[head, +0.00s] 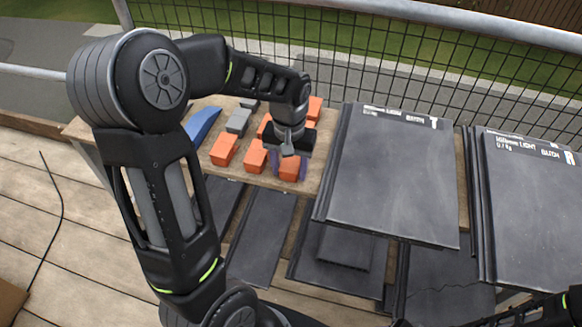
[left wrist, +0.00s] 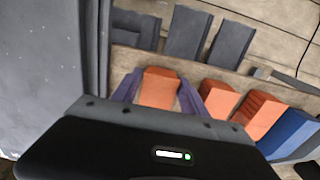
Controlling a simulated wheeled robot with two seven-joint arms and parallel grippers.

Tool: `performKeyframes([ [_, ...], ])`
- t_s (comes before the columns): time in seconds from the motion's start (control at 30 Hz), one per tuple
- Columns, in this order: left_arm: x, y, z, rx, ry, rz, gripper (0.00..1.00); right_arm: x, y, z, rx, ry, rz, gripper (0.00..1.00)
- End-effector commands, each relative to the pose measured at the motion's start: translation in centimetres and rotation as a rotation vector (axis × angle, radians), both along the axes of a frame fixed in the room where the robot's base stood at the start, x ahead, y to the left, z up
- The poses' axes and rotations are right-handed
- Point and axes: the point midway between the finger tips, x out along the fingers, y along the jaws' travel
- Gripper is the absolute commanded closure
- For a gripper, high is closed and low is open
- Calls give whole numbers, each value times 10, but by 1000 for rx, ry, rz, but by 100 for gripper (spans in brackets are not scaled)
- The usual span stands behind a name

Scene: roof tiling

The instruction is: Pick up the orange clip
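Several orange clips lie on a wooden board (head: 232,170). One orange clip (head: 289,172) sits at the board's front edge, below my left gripper (head: 289,165). In the left wrist view this orange clip (left wrist: 159,88) lies between the two purple fingers of my left gripper (left wrist: 160,92). The fingers are apart, one on each side of it, with little room; a firm grip does not show. Other orange clips (head: 224,148) lie to the left and behind. My right gripper is not in view; only part of my right arm shows at the lower right.
Grey clips (head: 238,121) and a blue curved piece (head: 203,125) lie on the board's left part. A large dark tile (head: 390,175) stands close right of the gripper, with another tile (head: 535,205) farther right. Dark tiles (head: 262,235) lie below; a mesh fence (head: 340,60) runs behind.

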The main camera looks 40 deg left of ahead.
Motion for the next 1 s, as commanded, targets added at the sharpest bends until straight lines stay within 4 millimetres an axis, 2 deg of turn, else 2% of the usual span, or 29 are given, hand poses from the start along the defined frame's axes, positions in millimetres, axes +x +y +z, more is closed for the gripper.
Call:
performKeyframes([
  [0.07, 0, 0, 0, 0, 0, 0, 56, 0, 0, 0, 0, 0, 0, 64],
  [0.6, 0, 0, 0, 0, 0, 0, 100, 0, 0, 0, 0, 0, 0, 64],
  [1.0, 0, 0, 1, 0, 0, 0, 100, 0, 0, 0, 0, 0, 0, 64],
])
